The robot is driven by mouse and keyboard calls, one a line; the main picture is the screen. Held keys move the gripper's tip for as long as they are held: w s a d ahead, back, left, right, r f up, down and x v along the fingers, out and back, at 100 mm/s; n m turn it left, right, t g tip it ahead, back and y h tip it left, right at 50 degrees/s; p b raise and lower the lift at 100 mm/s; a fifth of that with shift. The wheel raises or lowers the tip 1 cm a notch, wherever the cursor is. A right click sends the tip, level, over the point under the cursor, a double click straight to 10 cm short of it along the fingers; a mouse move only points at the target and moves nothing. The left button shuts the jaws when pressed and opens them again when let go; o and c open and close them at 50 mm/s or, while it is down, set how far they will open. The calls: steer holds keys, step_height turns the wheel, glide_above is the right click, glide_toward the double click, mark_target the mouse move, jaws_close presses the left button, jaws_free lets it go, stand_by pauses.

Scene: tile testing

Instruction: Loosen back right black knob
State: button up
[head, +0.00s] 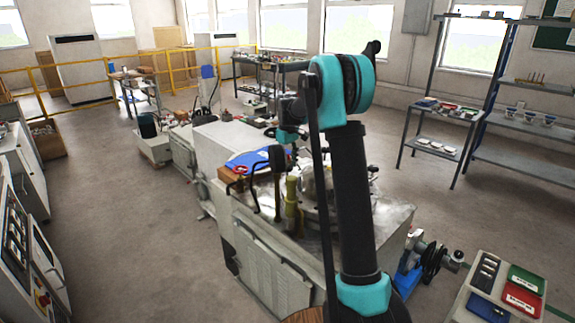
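The testing machine (265,262) is a grey cabinet with a bare metal top, standing in front of me. On its top are a yellow-green post (291,197), bent dark bars with black ends (277,158), and metal parts partly hidden behind my arm. Small dark knob-like parts show at the right of the top, just past my arm, but I cannot tell which is the back right black knob. My arm's end reaches over the back of the machine. My gripper (291,150) is small and partly lost among dark parts there; its fingers are not clear.
A blue folder (255,160) lies at the machine's back left. A table with coloured trays (522,279) stands at the front right, near a blue-based grinder-like device (410,278). Metal shelves (525,120) stand at the right wall.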

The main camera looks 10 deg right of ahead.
step_height(320, 180, up, 12)
stand_by(0.5)
